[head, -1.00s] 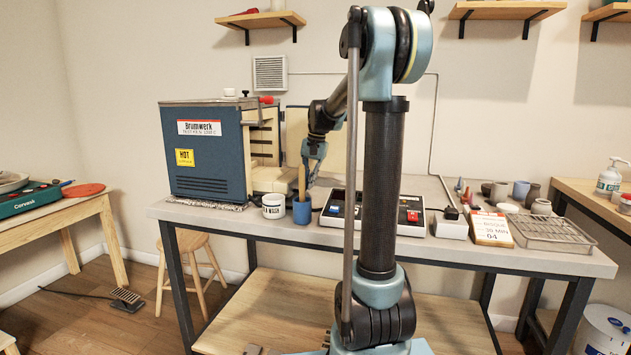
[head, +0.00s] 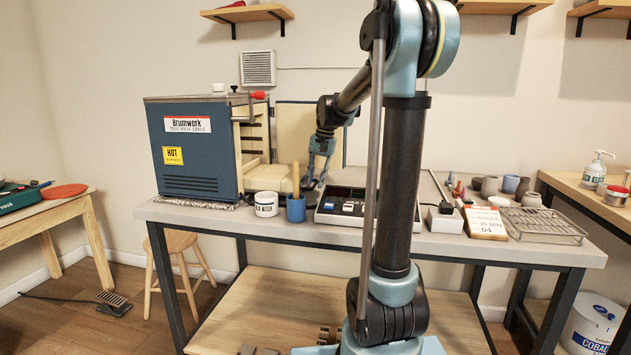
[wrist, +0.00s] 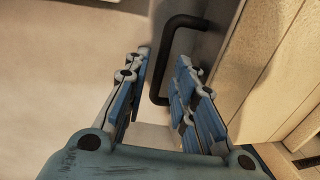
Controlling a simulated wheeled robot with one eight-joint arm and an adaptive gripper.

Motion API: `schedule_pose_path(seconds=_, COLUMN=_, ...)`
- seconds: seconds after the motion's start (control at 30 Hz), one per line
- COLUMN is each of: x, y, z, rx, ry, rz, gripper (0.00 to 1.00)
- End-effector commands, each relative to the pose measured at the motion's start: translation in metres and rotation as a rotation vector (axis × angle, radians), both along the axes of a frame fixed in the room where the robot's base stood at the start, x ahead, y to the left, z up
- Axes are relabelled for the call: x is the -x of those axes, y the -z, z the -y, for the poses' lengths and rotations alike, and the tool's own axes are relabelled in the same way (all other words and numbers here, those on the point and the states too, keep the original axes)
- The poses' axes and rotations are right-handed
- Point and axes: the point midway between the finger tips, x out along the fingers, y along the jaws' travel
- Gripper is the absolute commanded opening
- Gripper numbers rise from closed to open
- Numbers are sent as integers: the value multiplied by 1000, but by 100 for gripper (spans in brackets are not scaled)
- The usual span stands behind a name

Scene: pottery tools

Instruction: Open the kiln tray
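The blue kiln (head: 195,150) stands at the left of the bench, its cream-lined door (head: 296,125) swung open. My gripper (head: 313,184) is low in front of the open kiln, to the right of the blue cup. In the wrist view my gripper (wrist: 162,78) is open, its two blue fingers apart. A black U-shaped handle (wrist: 166,40) on a grey metal front (wrist: 214,45) lies ahead of the fingertips, its near end showing in the gap between them. I cannot tell whether a finger touches it. The rest of the tray is hidden in the head view.
A blue cup (head: 296,209) with a wooden tool and a white jar (head: 266,204) stand close to my gripper. A control box (head: 346,207) is to its right. A cream block (wrist: 270,65) borders the handle's front. A wire rack (head: 542,225) lies farther right.

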Motion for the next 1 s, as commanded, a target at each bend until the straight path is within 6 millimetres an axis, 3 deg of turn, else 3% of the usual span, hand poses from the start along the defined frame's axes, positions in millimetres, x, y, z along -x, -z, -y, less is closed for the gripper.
schedule_pose_path(seconds=0.47, x=2, y=-9, z=1, rx=-1, ry=-2, rz=-4, gripper=30)
schedule_pose_path(seconds=1.0, x=6, y=-98, z=17, rx=-1, ry=-1, rz=-4, gripper=30)
